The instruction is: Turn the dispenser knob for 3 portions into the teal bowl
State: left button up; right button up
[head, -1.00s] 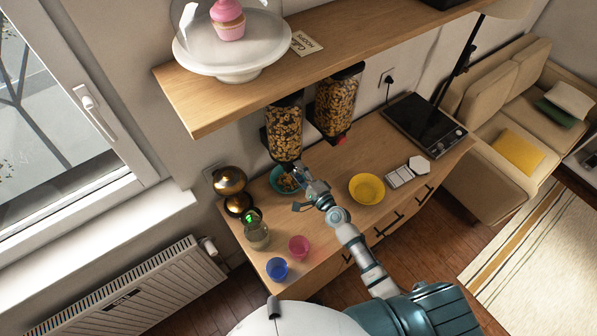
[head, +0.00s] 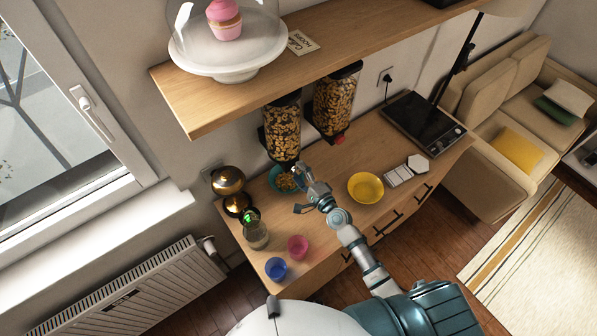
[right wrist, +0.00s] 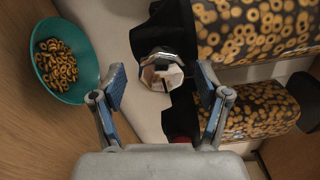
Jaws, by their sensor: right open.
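The teal bowl (head: 273,176) stands on the counter under the left cereal dispenser (head: 282,130), partly hidden by my right gripper. In the right wrist view, the bowl (right wrist: 88,62) holds ring-shaped cereal. The faceted silver dispenser knob (right wrist: 158,72) sits on a black dispenser base. My right gripper (right wrist: 160,88) is open, with its two blue-padded fingers apart on either side of the knob, and no contact visible. In the head view, my right gripper (head: 302,189) is beside the bowl, below the dispenser. My left gripper is not in view.
A second dispenser (head: 335,98) with a red knob hangs to the right. A yellow bowl (head: 365,188), pink cup (head: 298,247), blue cup (head: 276,269), glass jar (head: 256,236) and brass lamp (head: 229,181) stand on the counter (head: 325,225). The shelf (head: 330,55) overhangs it.

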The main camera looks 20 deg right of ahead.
jog(key=v, duration=1.1)
jog(key=shift+s+f, duration=0.1)
